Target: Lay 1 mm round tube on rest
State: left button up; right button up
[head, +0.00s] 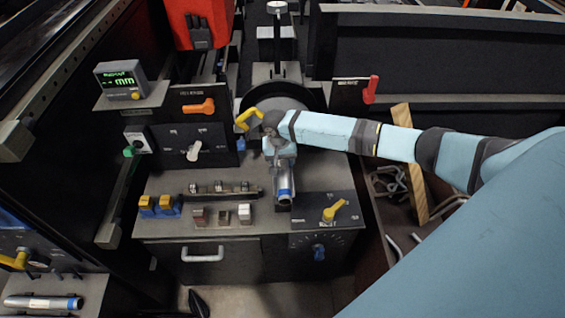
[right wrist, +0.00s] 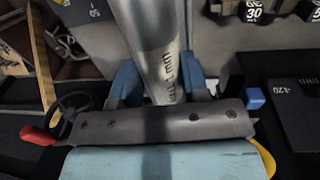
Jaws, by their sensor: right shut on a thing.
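A silver round tube with lettering (right wrist: 150,35) is between the blue fingers of my right gripper (right wrist: 160,85) in the right wrist view. The lettering is partly legible and includes "mm". In the head view my right gripper (head: 281,160) is over the right part of the grey bench top, shut on this tube (head: 284,180), whose blue-banded end points toward the front. I cannot tell whether the tube touches the bench. A low dark rack (head: 218,190) with several small metal pieces is left of it; I cannot tell whether it is the rest. My left gripper is not in view.
Another silver tube with a blue end (head: 42,302) lies at the lower left. A black panel with a yellow knob (head: 336,210) is right of the held tube. Orange (head: 199,106) and red (head: 371,89) handles rise behind. A digital readout (head: 121,80) stands at left.

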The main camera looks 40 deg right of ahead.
jog(key=shift+w+d+f+b, duration=0.35)
jog(key=shift+w+f, duration=0.1)
jog(key=shift+w, duration=0.1)
jog(key=shift+f+b, duration=0.3)
jog(key=shift+f, duration=0.9)
jog(key=o, duration=1.2)
jog(key=shift+c, duration=0.2)
notch_tip(320, 180, up, 14)
jog(key=a+b, duration=0.1)
jog(key=shift+w+f, duration=0.15)
jog(key=shift+w, duration=0.15)
jog(key=shift+a, duration=0.1)
